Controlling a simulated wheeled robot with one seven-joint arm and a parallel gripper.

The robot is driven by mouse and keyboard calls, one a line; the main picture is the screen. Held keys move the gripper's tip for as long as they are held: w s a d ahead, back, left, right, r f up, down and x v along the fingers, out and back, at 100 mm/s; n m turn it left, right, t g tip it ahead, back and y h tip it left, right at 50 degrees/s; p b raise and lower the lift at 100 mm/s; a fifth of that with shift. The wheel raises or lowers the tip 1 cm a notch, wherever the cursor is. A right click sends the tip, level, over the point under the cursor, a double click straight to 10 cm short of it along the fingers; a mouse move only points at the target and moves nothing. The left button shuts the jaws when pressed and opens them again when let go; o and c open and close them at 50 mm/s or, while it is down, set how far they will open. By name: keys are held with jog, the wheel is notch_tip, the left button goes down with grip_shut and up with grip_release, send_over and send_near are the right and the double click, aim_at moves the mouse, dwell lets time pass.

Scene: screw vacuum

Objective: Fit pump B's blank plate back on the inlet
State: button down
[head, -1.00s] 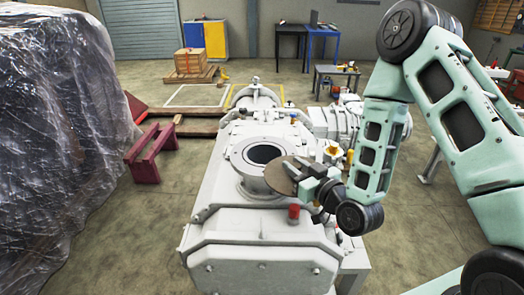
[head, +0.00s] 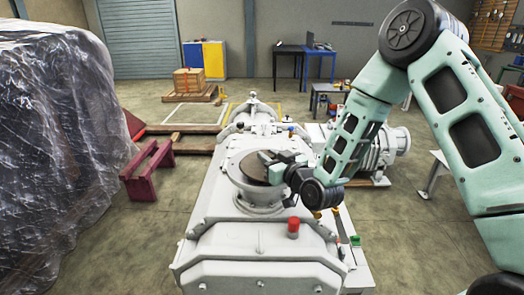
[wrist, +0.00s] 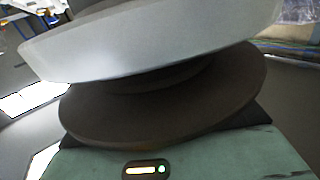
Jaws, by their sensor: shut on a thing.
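Pump B is the large pale grey machine (head: 255,240) in the middle of the head view. Its inlet flange (head: 262,205) faces up on top. The dark brown round blank plate (head: 250,166) is over the inlet and hides most of its opening. My gripper (head: 275,167) is shut on the plate's right side. In the wrist view the brown plate (wrist: 165,112) is near my gripper's green body, with the pale flange (wrist: 150,42) close by. A dark gap shows between part of the plate and flange; I cannot tell whether they touch. The fingertips are hidden there.
A red cap (head: 293,228) stands on the pump in front of the inlet. A grey motor unit (head: 385,150) is to the right, beyond my arm. A plastic-wrapped load (head: 60,150) and a maroon stand (head: 148,172) are on the left, with bare floor between them and the pump.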

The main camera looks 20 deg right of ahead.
jog(key=x, duration=0.2)
jog(key=p+x, duration=0.1)
jog(key=x, duration=0.1)
jog(key=shift+r, duration=0.25)
jog(key=shift+f+p, duration=0.35)
jog(key=shift+p, duration=0.1)
jog(key=shift+f, duration=0.1)
jog(key=shift+f+b, duration=0.35)
jog(key=shift+b, duration=0.1)
jog(key=shift+f+b, duration=0.25)
jog(key=shift+b, duration=0.1)
jog(key=c, duration=1.2)
grip_release()
